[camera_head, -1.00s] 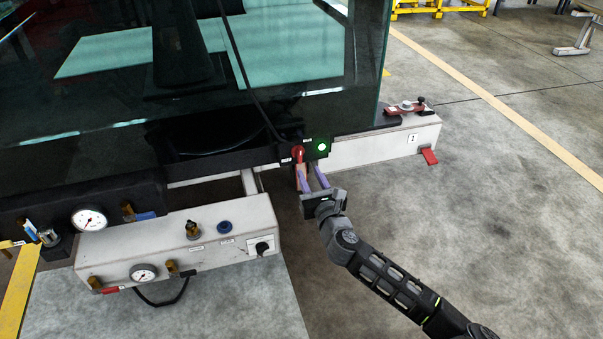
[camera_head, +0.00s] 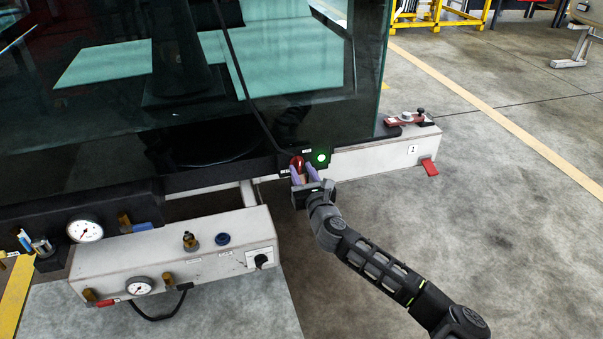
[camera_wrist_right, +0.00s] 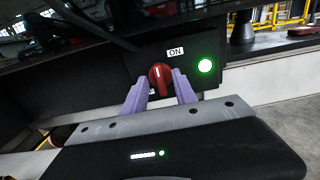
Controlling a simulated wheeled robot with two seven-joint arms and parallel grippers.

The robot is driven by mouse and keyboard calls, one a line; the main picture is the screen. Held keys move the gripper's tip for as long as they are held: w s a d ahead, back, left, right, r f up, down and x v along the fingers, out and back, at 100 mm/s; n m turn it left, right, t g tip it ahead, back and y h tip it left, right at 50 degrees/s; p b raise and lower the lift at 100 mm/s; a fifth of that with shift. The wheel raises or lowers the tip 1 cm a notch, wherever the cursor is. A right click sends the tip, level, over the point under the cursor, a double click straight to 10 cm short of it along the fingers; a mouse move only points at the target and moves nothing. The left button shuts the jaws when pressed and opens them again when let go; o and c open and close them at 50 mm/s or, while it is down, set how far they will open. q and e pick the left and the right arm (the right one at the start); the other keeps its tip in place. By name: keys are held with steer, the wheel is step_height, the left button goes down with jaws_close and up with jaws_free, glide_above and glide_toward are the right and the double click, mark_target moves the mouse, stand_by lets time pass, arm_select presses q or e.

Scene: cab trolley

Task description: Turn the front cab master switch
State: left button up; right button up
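The master switch (camera_head: 297,163) is a red rotary handle on a dark panel at the lower edge of the cab. In the right wrist view the red switch (camera_wrist_right: 160,77) stands between my fingers, below an "ON" label and left of a lit green lamp (camera_wrist_right: 205,66). The lamp also shows in the head view (camera_head: 320,158). My right gripper (camera_head: 304,176) has its purple fingers apart, one on each side of the switch. In the right wrist view a gap seems to show beside the handle, so the gripper (camera_wrist_right: 162,92) looks open around it. My left gripper is not in view.
A light control box (camera_head: 175,258) with gauges and knobs stands at the lower left. A white beam (camera_head: 365,153) with red fittings runs to the right of the panel. The cab's glass (camera_head: 310,70) rises above the switch.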

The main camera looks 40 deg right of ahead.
steer(key=shift+w+d, duration=0.1)
steer(key=shift+w, duration=0.15)
jaws_close()
stand_by(0.5)
